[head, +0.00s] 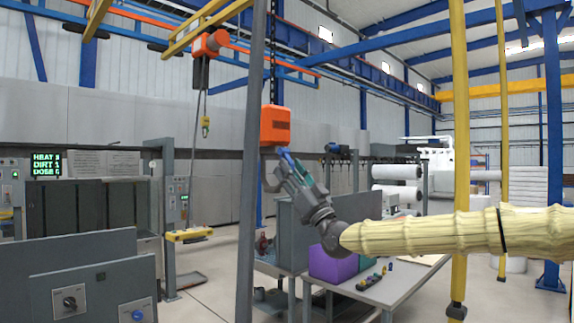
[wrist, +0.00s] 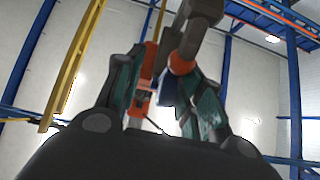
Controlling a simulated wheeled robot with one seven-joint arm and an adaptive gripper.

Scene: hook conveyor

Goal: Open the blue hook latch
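An orange hoist block (head: 275,126) hangs from above, left of centre in the head view. The blue hook latch (head: 285,154) shows just below it, partly hidden by my gripper. My gripper (head: 282,166) points up and left, its fingertips right at the latch. In the wrist view, the two teal-grey fingers stand apart on either side of the blue latch (wrist: 167,88), with the gap of my gripper (wrist: 167,72) around it. The orange block (wrist: 147,75) and a dark hook part (wrist: 201,15) show beyond. Whether a finger touches the latch cannot be told.
Below is a grey table (head: 385,290) with a purple box (head: 333,264). Another orange hoist (head: 210,44) hangs at upper left.

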